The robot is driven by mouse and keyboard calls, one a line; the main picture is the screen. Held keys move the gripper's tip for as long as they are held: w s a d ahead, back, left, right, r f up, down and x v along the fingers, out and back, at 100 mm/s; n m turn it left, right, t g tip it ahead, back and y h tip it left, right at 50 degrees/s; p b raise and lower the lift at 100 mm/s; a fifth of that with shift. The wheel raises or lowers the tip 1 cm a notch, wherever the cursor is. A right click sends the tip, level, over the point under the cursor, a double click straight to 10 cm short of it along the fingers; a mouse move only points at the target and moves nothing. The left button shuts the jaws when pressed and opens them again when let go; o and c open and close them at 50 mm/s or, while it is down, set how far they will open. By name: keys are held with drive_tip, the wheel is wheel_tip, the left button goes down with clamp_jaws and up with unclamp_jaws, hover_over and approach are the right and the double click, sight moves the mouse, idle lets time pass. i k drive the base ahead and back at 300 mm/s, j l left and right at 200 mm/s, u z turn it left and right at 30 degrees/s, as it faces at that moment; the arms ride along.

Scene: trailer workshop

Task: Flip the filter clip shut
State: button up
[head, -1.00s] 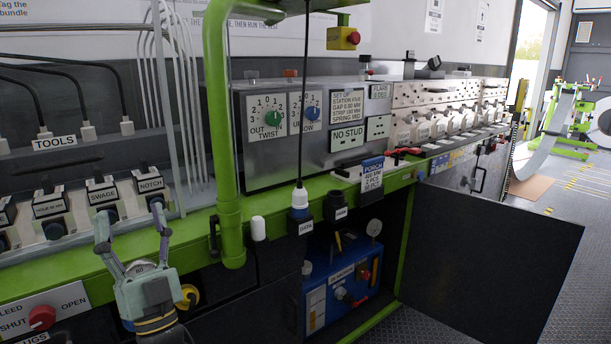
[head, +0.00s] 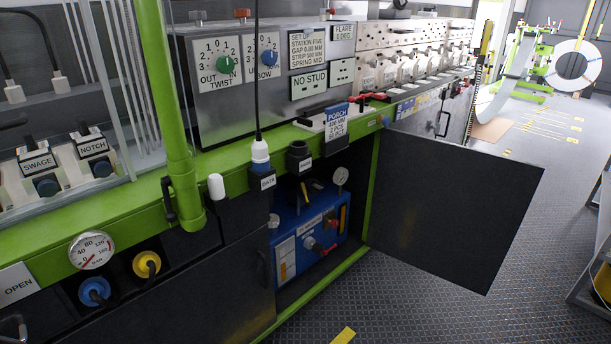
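I cannot make out a filter clip for certain in the head view. A blue unit (head: 318,240) stands inside the open cabinet below the green rail. It has light label panels on its left, and a red knob and a yellow part on its front. A round gauge (head: 341,176) sits above its right end. Its left and lower parts are partly hidden by the cabinet front. Its finer details are too small to tell. My gripper is not in view.
The dark cabinet door (head: 460,200) stands swung open to the right, over the floor. A black cable drops to a white-topped plug (head: 260,153) on the green rail (head: 230,165). A pressure gauge (head: 92,250) and yellow and blue fittings are at left. The metal floor (head: 400,305) ahead is clear.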

sight(308, 204)
drive_tip(key=i+j+z, duration=0.2)
drive_tip(key=i, duration=0.5)
drive_tip(key=i+l+u, duration=0.1)
drive_tip(key=l+u, duration=0.2)
drive_tip(key=l, duration=0.55)
drive_tip(key=l+u, duration=0.3)
drive_tip(key=l, duration=0.55)
drive_tip(key=k+l+u, duration=0.1)
drive_tip(key=l+u, duration=0.2)
drive_tip(key=l, duration=0.55)
